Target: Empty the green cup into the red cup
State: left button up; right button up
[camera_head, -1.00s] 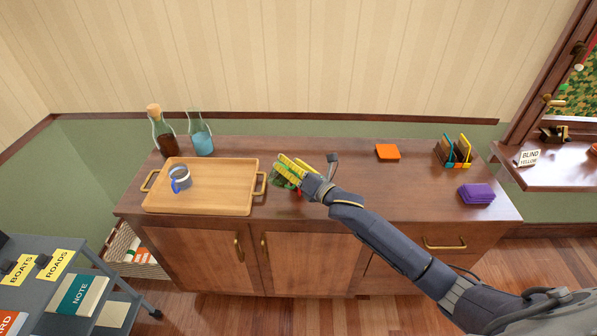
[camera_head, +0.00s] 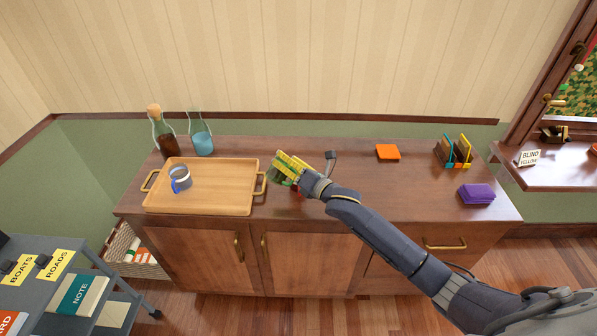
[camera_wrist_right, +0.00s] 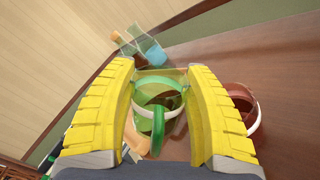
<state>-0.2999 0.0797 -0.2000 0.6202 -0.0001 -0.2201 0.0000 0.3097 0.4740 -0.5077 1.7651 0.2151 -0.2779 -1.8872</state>
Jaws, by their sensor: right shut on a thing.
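The green cup (camera_wrist_right: 158,105) is a clear green cup with a handle, and brownish content shows inside it. My right gripper (camera_wrist_right: 163,100) is shut on it, with a yellow finger on each side. In the head view the right gripper (camera_head: 288,168) covers much of the green cup (camera_head: 275,179), which appears tilted above the sideboard. The red cup (camera_wrist_right: 241,104) stands just to the right of the green cup in the wrist view, partly behind a finger. In the head view only a bit of the red cup (camera_head: 297,192) shows under the gripper. My left gripper is out of view.
The wooden tray (camera_head: 225,180) with a blue-handled mug (camera_head: 180,179) lies left of the gripper. A corked bottle (camera_head: 162,135) and a carafe of blue liquid (camera_head: 202,140) stand behind it. An orange block (camera_head: 388,152) and purple stack (camera_head: 476,193) lie at right.

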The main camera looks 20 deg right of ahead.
jog(key=shift+w+a+r, duration=0.1)
jog(key=shift+w, duration=0.3)
jog(key=shift+s+d+r+m, duration=0.1)
jog(key=shift+s+d+m, duration=0.4)
jog(key=shift+s, duration=0.3)
jog(key=shift+s+d+r+m, duration=0.1)
jog(key=shift+s+d+m, duration=0.4)
jog(key=shift+s, duration=0.25)
dwell(1.0)
jog(key=shift+w+d+r+m, duration=0.1)
jog(key=shift+m, duration=0.8)
dwell(1.6)
jog(key=shift+w+d+f+m, duration=0.1)
jog(key=shift+d+f+m, duration=0.1)
jog(key=shift+f+m, duration=0.55)
dwell(1.2)
jog(key=shift+w+d+r+m, duration=0.1)
jog(key=shift+d+m, duration=0.05)
jog(key=shift+m, duration=0.2)
